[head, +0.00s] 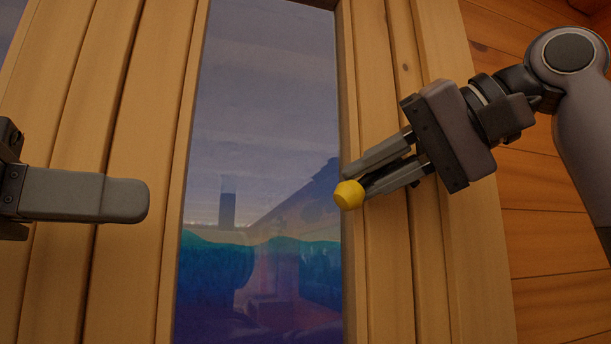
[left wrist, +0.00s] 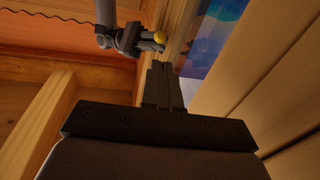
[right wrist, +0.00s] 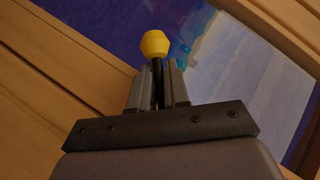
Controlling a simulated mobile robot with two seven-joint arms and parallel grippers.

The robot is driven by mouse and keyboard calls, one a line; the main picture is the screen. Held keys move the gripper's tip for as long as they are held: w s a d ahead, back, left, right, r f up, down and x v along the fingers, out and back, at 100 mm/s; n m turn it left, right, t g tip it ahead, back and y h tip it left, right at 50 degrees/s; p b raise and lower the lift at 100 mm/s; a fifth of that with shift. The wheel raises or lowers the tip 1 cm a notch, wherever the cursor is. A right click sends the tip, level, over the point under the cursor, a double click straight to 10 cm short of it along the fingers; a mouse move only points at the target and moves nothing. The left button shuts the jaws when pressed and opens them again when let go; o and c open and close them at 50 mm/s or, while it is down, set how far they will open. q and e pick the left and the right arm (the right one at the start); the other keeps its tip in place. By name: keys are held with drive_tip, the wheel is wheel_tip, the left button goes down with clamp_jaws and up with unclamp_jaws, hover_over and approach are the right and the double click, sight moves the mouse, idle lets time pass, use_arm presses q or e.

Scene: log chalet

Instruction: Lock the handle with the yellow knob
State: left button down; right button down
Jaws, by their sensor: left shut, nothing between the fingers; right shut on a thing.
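The yellow knob (head: 349,195) sits at the right edge of the window pane in the head view. My right gripper (head: 366,178) is shut on the handle just behind the knob, with the knob sticking out past the fingertips. In the right wrist view the knob (right wrist: 155,44) stands beyond the fingertips, and a dark handle stem (right wrist: 158,80) shows between the fingers. The rest of the handle is hidden by the fingers. My left gripper (head: 140,201) is shut and empty in front of the wooden frame at the left. The knob also shows in the left wrist view (left wrist: 160,37).
The window pane (head: 260,130) fills the middle, with wooden frame boards (head: 95,120) on the left and more boards (head: 430,270) on the right. A log wall (head: 550,250) lies at far right. The space between my grippers is clear.

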use_arm(q)
wheel_tip(320, 180, up, 4)
drive_tip(key=w+d+m+h, duration=0.1)
drive_tip(key=w+d+m, duration=0.1)
approach(348, 195)
wheel_tip(348, 195, up, 5)
drive_tip(key=w+d, duration=0.2)
drive_tip(key=shift+w+d+f, duration=0.5)
drive_tip(key=shift+d+f, duration=0.1)
drive_tip(key=shift+d, duration=0.1)
drive_tip(key=shift+w+d+f, duration=0.5)
drive_tip(key=shift+d+f, duration=0.15)
drive_tip(key=shift+d, duration=0.05)
drive_tip(key=shift+m, duration=0.3)
